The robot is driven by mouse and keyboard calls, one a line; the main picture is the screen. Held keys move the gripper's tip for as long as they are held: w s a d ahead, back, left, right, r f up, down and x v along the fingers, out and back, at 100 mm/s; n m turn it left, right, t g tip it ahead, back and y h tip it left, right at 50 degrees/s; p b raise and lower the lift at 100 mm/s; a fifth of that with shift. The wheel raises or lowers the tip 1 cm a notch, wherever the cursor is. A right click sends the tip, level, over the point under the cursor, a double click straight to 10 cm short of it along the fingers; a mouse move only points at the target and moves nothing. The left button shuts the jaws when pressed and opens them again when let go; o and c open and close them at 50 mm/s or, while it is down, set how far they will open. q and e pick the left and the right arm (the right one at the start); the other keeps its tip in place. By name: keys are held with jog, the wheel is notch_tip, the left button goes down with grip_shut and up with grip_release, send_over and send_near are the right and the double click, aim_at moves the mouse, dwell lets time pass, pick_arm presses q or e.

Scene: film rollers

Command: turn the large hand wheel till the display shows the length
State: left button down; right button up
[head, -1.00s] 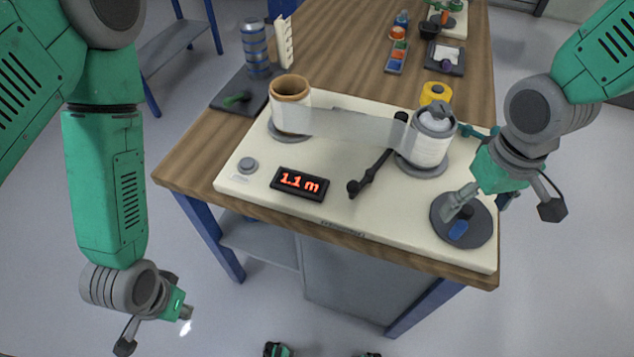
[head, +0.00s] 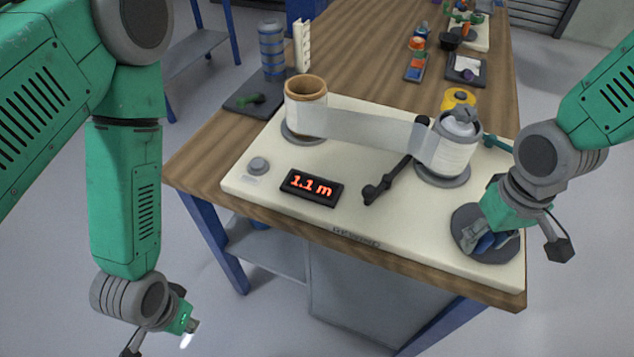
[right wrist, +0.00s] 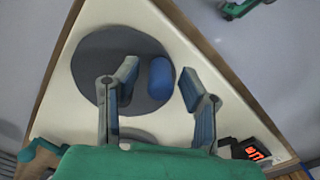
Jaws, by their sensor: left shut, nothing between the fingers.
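The large hand wheel (head: 461,222) is a dark grey disc at the right front corner of the cream board; it also shows in the right wrist view (right wrist: 95,65). Its blue knob (right wrist: 160,78) stands between the two fingers of my right gripper (right wrist: 158,80), with gaps on both sides. The display (head: 312,187) reads 1.1 m in red. My left gripper (head: 190,328) is shut and empty, off the table at the lower left.
A film strip (head: 370,128) runs from the left roller (head: 305,105) to the right roller (head: 455,150). A black lever (head: 390,180) lies before the right roller. A grey button (head: 258,165) sits left of the display. Small trays stand farther back.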

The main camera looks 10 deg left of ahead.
jog(key=c, duration=0.5)
jog(key=shift+o, duration=0.3)
jog(key=shift+s+d+r+p, duration=0.1)
jog(key=shift+s+d+p, duration=0.1)
jog(key=shift+d, duration=0.15)
jog(key=shift+s+d+r+p, duration=0.1)
jog(key=shift+d+p, duration=0.1)
jog(key=shift+d, duration=0.15)
jog(key=shift+d+f, duration=0.1)
jog(key=shift+d, duration=0.3)
jog(key=o, duration=1.7)
jog(key=shift+c, duration=0.2)
jog(key=shift+a, duration=0.1)
